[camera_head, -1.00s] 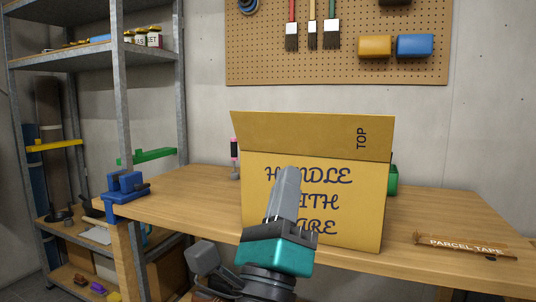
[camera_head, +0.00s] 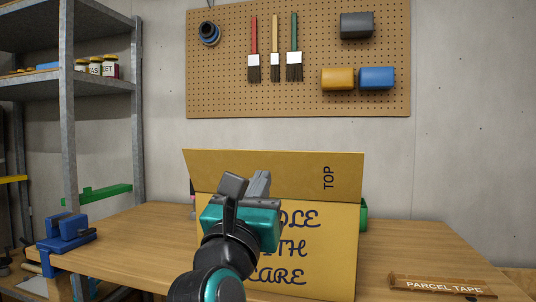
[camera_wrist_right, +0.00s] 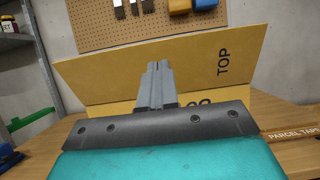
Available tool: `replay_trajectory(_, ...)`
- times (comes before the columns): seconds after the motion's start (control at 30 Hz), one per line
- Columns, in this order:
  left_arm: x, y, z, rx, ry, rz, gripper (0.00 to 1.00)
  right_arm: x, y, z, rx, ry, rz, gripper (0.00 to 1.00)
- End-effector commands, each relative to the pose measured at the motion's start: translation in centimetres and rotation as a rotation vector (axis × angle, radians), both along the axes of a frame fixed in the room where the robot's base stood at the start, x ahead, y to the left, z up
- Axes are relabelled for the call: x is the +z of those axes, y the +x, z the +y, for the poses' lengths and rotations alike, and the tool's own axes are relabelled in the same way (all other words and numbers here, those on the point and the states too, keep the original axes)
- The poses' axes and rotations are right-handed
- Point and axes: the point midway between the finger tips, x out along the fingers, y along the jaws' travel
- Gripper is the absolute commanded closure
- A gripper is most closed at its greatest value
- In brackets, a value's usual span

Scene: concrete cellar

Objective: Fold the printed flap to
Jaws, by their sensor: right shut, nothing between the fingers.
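A cardboard box (camera_head: 335,245) stands on the workbench, its front printed "HANDLE WITH CARE", partly hidden by my right arm. Its printed flap (camera_head: 290,172), marked "TOP", stands up and leans out from the front's top edge; it also shows in the right wrist view (camera_wrist_right: 200,65). My right gripper (camera_head: 262,178) is shut and empty, in front of the box near the flap's lower edge. In the right wrist view its fingertips (camera_wrist_right: 158,66) overlap the flap's middle; I cannot tell whether they touch it. My left gripper is not in view.
A blue vise (camera_head: 66,232) sits at the bench's left corner. A "PARCEL TAPE" strip (camera_head: 440,286) lies at the front right. A green object (camera_head: 364,214) is partly hidden behind the box. Metal shelving (camera_head: 70,120) stands left; a pegboard (camera_head: 300,100) hangs behind.

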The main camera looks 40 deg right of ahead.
Motion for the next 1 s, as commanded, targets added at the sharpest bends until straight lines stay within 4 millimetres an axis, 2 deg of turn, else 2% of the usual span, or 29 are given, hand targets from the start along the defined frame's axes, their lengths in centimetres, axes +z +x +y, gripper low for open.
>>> replay_trajectory(0.07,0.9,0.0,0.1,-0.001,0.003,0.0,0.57,1.1,0.9,-1.2,-0.004,-0.005,-0.001,1.0)
replay_trajectory(0.33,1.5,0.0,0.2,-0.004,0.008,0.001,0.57,2.2,2.8,-3.5,-0.001,-0.003,0.0,1.0)
replay_trajectory(0.8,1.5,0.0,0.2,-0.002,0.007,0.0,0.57,2.3,3.1,-3.8,0.0,-0.001,0.001,1.0)
replay_trajectory(1.0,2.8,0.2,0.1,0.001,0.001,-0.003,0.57,2.8,3.6,-3.9,0.001,0.024,0.021,1.0)
